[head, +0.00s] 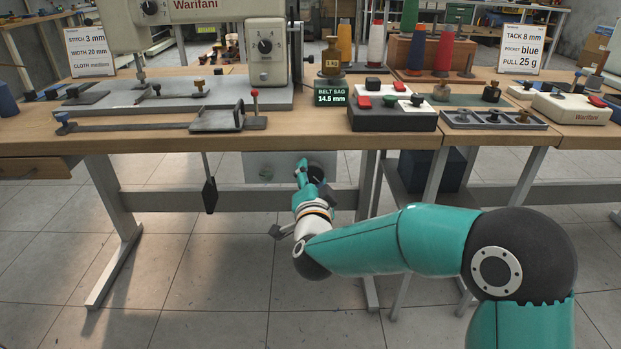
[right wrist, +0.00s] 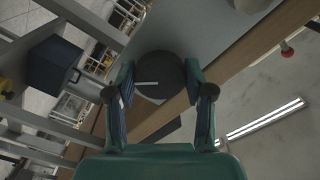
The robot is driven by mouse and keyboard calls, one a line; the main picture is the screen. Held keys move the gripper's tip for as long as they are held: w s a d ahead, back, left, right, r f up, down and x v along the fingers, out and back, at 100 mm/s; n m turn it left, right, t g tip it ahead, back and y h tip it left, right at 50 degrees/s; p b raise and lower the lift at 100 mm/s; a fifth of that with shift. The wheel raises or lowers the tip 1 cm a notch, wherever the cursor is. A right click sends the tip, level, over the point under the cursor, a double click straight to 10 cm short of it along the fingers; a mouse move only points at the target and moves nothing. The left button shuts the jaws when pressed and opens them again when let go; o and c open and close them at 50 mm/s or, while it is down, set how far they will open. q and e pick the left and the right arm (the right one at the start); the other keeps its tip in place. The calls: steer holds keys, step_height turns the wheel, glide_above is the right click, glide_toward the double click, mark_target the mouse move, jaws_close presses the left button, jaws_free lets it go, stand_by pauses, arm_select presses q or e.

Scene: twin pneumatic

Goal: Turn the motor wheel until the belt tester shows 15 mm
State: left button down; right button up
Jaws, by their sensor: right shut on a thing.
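The belt tester display (head: 332,96) on the table reads BELT SAG 14.5 mm. A brass weight (head: 331,62) stands on top of it. The dark round motor wheel (head: 316,171) is under the tabletop, in front of a grey panel. My right gripper (head: 308,169) reaches under the table edge and is shut on the wheel. In the right wrist view the wheel (right wrist: 160,78) is a dark disc with a pale line mark, and my gripper fingers (right wrist: 160,98) stand on both sides of it. My left gripper is not in view.
A sewing machine (head: 265,50) stands on the wooden table (head: 180,138). A red-tipped lever (head: 255,95) is near the front edge. A control box (head: 392,115) sits right of the display. A dark pedal rod (head: 209,190) hangs below the table, left of my arm. Table legs (head: 366,200) stand close right.

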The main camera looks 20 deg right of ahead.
steer(key=o, duration=1.1)
steer(key=shift+f, duration=0.25)
steer(key=shift+o, duration=0.3)
steer(key=shift+r, duration=0.15)
steer(key=v, duration=1.2)
